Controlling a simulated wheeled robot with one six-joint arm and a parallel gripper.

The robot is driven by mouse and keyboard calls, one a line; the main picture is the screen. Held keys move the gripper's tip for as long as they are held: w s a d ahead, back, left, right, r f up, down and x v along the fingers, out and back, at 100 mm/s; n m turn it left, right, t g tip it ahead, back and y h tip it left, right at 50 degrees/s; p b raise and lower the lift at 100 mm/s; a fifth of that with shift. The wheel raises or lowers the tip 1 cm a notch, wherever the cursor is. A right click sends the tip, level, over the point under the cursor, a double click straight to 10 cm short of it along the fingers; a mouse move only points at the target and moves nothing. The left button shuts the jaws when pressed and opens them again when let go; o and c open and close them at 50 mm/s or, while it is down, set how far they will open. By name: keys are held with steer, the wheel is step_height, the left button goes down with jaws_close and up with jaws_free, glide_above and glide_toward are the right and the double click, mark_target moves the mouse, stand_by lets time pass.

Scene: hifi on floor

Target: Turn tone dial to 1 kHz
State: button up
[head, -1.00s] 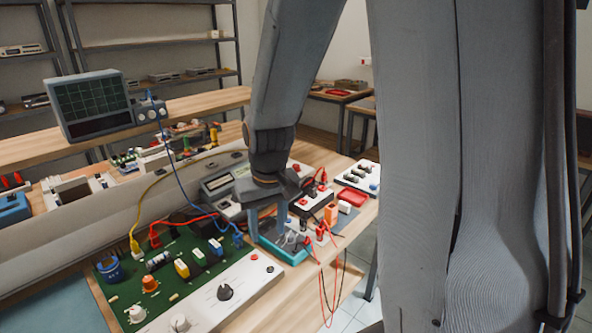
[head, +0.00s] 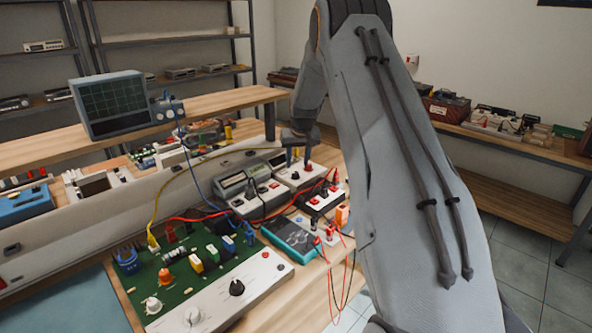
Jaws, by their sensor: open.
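My gripper (head: 298,158) points down at the back right of the bench. Its fingers are apart with nothing between them. It is over a white box (head: 305,181) with a dark knob (head: 294,174) and red parts, close to the knob; contact cannot be told. A white panel (head: 228,312) on the green circuit board has a black pointer knob (head: 236,288) and a pale knob (head: 193,316). No label is readable, so I cannot tell which knob is the tone dial or where it points.
A teal meter (head: 291,239) with red and black leads lies in front of the boxes. A grey display unit (head: 238,187) stands left of the gripper. A yellow cable (head: 160,200) and a blue cable (head: 187,150) arch over the bench. An oscilloscope (head: 113,103) stands on the shelf.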

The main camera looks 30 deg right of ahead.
mark_target(296, 173)
steer(key=shift+p+x, duration=0.75)
steer(key=shift+x, duration=2.1)
steer(key=shift+c, duration=0.3)
steer(key=c, duration=1)
